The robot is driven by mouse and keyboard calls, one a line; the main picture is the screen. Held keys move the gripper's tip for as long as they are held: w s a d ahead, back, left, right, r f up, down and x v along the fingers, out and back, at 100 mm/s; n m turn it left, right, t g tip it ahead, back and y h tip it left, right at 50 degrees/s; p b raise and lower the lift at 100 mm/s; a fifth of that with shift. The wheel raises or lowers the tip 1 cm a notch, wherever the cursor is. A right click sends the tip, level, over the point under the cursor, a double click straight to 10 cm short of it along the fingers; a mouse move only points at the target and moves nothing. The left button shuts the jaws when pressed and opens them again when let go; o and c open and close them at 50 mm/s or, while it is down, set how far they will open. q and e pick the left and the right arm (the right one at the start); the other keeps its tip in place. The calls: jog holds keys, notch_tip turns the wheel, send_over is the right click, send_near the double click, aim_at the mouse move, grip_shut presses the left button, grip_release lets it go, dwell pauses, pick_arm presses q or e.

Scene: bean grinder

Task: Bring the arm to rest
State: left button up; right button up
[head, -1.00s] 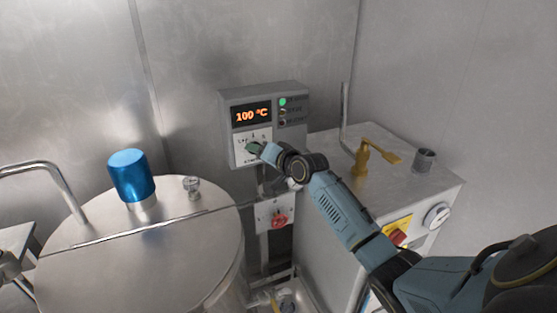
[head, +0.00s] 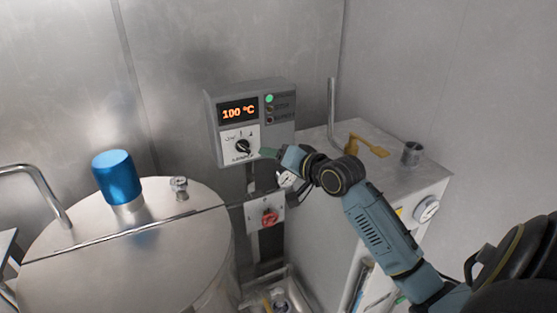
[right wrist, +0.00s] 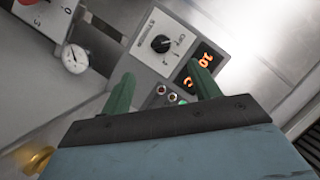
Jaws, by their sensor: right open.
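My right arm (head: 375,225) reaches in from the lower right in the head view. Its gripper (head: 268,153) is beside the lower right of the control box's dial, apart from the dial and empty. In the right wrist view the two green fingers (right wrist: 160,75) stand wide apart with nothing between them. The black dial (head: 243,147) sits on a white plate of the grey control box (head: 214,128); it also shows in the right wrist view (right wrist: 161,44). The display (head: 238,112) reads 100 °C and a green light (head: 269,99) is lit. My left gripper is not in view.
A steel tank (head: 90,235) with a blue cap (head: 117,177) stands at left. A red switch (head: 269,217) is below the control box.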

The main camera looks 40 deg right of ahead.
dwell(0.4)
jog(key=s+a+f+n+g+h+b, duration=0.1)
jog(key=s+f+g+b, duration=0.15)
jog(key=f, duration=1.25)
jog(key=s+a+f+n+g+b, duration=0.1)
jog(key=s+f+g+b, duration=0.2)
jog(key=f, duration=1.2)
jog(key=s+f+n+g+h+b, duration=0.1)
jog(key=s+f+b, duration=0.3)
jog(key=f, duration=1.1)
jog(key=s+a+f+n+g+b, duration=0.2)
jog(key=s+a+f, duration=0.2)
jog(key=s+f, duration=0.6)
jog(key=s+a+f+n+g+b, duration=0.2)
jog(key=s+a+f, duration=0.3)
jog(key=s+f, duration=0.5)
jog(key=s+a+f+n+g+y+b, duration=0.1)
jog(key=s+a+f+n+g+b, duration=0.2)
jog(key=s+f, duration=0.7)
jog(key=s+a+n, duration=0.1)
jog(key=s, duration=0.7)
jog(key=shift+a+f, duration=0.15)
jog(key=shift+f, duration=0.1)
